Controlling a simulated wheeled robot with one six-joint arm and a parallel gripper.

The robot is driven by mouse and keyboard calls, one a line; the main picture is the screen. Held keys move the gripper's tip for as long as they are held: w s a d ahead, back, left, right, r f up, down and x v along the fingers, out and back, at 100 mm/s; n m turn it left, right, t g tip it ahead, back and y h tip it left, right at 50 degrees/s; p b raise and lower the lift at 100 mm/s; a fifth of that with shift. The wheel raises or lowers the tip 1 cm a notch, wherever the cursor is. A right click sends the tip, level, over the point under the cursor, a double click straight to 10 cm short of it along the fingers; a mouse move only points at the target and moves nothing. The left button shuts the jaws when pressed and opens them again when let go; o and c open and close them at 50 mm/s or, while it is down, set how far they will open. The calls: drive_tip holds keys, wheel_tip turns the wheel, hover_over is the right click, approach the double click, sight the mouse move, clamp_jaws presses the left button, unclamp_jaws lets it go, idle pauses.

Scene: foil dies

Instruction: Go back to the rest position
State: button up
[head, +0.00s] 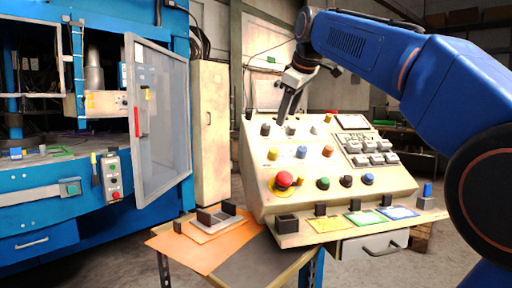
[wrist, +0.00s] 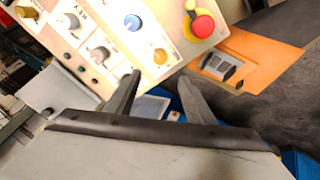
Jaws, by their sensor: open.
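My gripper (head: 287,108) hangs from my blue arm, fingers pointing down, over the upper left part of the cream control console (head: 250,165) in the head view. In the wrist view my gripper (wrist: 159,80) has its two dark fingers spread apart with nothing between them. The console (wrist: 118,48) lies beyond the fingertips, with a blue knob (wrist: 133,22), grey knobs and a red emergency button (wrist: 202,26). The same red button (head: 284,180) is at the console's lower left in the head view. I cannot tell whether the fingertips touch the console.
A blue machine (head: 60,205) with an open clear door (head: 160,120) stands at the left. An orange mat (head: 170,245) holding a small fixture (head: 213,222) lies on the table before the console. Yellow, green and blue cards (head: 398,212) line the console's front ledge.

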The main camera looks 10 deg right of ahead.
drive_tip(key=s+d+f+m+g, duration=0.1)
drive_tip(key=s+f+m, duration=0.2)
drive_tip(key=s+f, duration=0.9)
drive_tip(key=s+d+f+m+g, duration=0.1)
drive_tip(key=s+d+f+m, duration=0.1)
drive_tip(key=s+f, duration=1)
drive_tip(key=s+d+f+m+h, duration=0.1)
drive_tip(key=s+f+m, duration=0.3)
drive_tip(key=s+f, duration=0.8)
wheel_tip(320, 180, down, 11)
drive_tip(key=shift+s+d+r+m+g, duration=0.1)
drive_tip(key=shift+s+d+m+g, duration=0.25)
drive_tip(key=shift+d, duration=0.2)
